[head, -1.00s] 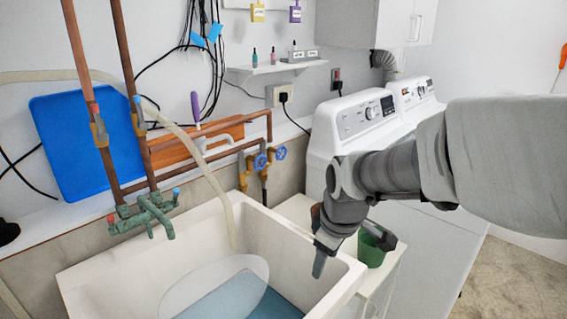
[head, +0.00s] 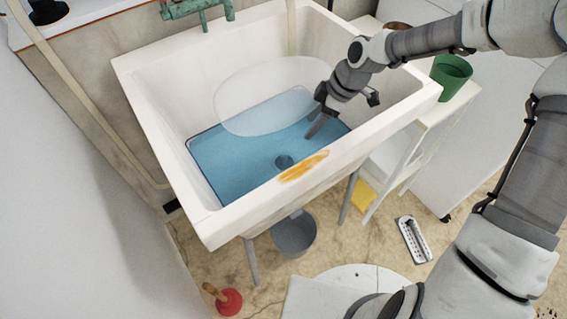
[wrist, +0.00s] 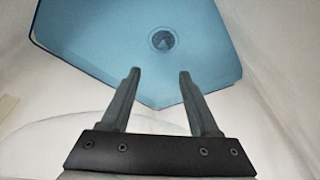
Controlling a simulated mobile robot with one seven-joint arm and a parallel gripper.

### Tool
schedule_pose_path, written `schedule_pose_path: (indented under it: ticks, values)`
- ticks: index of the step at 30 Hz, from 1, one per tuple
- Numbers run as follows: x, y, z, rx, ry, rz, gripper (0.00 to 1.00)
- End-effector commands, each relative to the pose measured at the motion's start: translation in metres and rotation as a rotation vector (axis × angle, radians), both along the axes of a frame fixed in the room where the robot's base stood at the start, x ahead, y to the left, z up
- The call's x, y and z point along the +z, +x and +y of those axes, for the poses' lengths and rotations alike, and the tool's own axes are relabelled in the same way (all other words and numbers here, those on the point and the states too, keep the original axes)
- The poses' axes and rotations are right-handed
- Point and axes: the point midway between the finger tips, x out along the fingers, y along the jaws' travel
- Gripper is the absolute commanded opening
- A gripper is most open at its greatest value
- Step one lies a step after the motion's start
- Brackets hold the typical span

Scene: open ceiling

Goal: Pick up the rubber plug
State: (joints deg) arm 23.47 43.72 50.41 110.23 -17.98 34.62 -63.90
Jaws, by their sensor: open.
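A small dark round thing, which looks like the rubber plug (head: 285,162), sits in the blue bottom area of the white sink (head: 150,100), close to the front wall. In the wrist view the plug (wrist: 162,40) appears as a dark disc with a paler ring around it, beyond my fingertips and roughly centred between them. I cannot tell whether it sits in the drain. My gripper (head: 316,124) is inside the sink, up and to the right of the plug in the head view. Its fingers (wrist: 157,75) are apart and empty, not touching the plug.
A pale oval shape (head: 255,85) lies over the blue area behind the plug. An orange patch (head: 303,166) marks the front rim. A green cup (head: 452,75) stands on a white stand right of the sink. A grey bucket (head: 294,235) and red plunger (head: 228,300) are on the floor.

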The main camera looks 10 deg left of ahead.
Motion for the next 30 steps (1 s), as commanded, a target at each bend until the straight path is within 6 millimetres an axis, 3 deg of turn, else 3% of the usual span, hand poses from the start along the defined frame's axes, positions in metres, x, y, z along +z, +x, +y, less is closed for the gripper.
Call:
schedule_pose_path:
  ticks: [3,12,23,30]
  values:
    - [-0.029,-0.002,0.011,0.002,0.000,0.005,0.61]
    - [-0.086,-0.005,0.035,0.001,-0.001,0.003,0.61]
    - [-0.107,-0.006,0.045,-0.001,-0.001,0.002,0.61]
    - [-0.139,-0.013,0.060,0.000,-0.002,0.002,0.61]
